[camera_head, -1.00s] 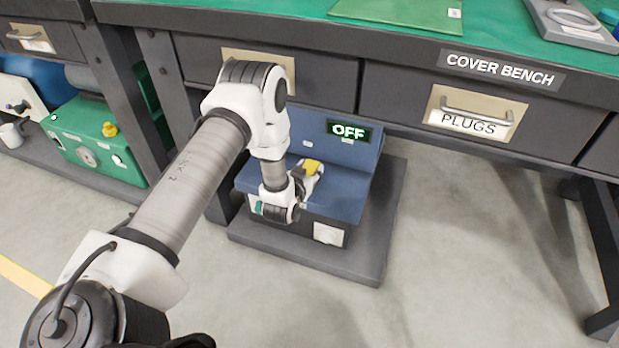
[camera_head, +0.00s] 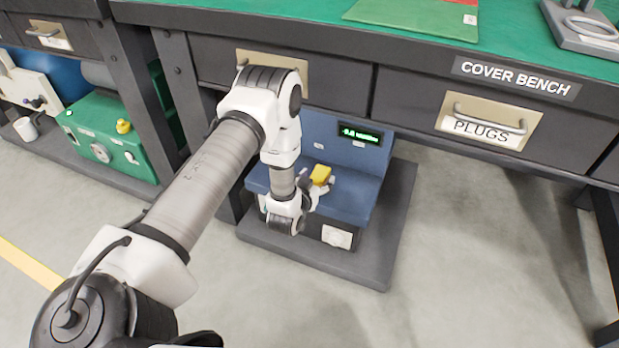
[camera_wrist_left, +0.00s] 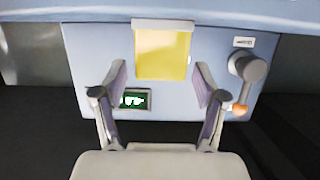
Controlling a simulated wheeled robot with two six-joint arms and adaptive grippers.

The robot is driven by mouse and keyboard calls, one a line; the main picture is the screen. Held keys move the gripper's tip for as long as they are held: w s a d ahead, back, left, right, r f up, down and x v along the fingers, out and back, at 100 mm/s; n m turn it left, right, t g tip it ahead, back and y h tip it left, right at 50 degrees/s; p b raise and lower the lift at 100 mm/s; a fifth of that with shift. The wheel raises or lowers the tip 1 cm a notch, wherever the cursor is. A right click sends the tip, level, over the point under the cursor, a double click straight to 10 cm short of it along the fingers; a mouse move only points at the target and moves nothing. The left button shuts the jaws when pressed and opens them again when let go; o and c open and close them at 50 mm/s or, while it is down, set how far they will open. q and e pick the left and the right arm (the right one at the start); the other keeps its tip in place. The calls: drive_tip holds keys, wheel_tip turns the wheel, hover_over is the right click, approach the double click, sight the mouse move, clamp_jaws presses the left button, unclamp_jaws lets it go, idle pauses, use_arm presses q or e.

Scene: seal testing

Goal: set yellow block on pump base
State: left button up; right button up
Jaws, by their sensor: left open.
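The yellow block (camera_head: 320,174) sits against the blue pump base (camera_head: 352,192), which stands under the bench. In the left wrist view the block (camera_wrist_left: 163,54) is a flat yellow piece with a pale strip along its far edge. My left gripper (camera_head: 317,190) is beside the block at the blue base. In the wrist view its open fingers (camera_wrist_left: 160,80) are spread wider than the block, and their tips are just short of it, with a gap on each side. My right gripper is not in view.
The blue base has a lit green display (camera_head: 360,133) and a lever with an orange tip (camera_wrist_left: 240,92). A dark plinth (camera_head: 375,255) lies below it. The bench drawer marked PLUGS (camera_head: 490,122) overhangs at right. A green machine (camera_head: 110,140) stands at left. Open floor lies right.

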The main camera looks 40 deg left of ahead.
use_arm(q)
drive_tip(key=s+d+f+g+h+p, duration=0.1)
drive_tip(key=s+d+g, duration=0.3)
drive_tip(key=s, duration=0.7)
drive_tip(key=s+d+f+m+g+h+p, duration=0.1)
drive_tip(key=s+d+g, duration=0.4)
drive_tip(key=s, duration=0.7)
drive_tip(key=s+d+f+m+g+h+p, duration=0.1)
drive_tip(key=s+d+g, duration=0.3)
drive_tip(key=s, duration=0.8)
drive_tip(key=shift+d+f+g+h, duration=0.25)
drive_tip(key=shift+f+g+h, duration=0.05)
drive_tip(key=shift+g, duration=0.3)
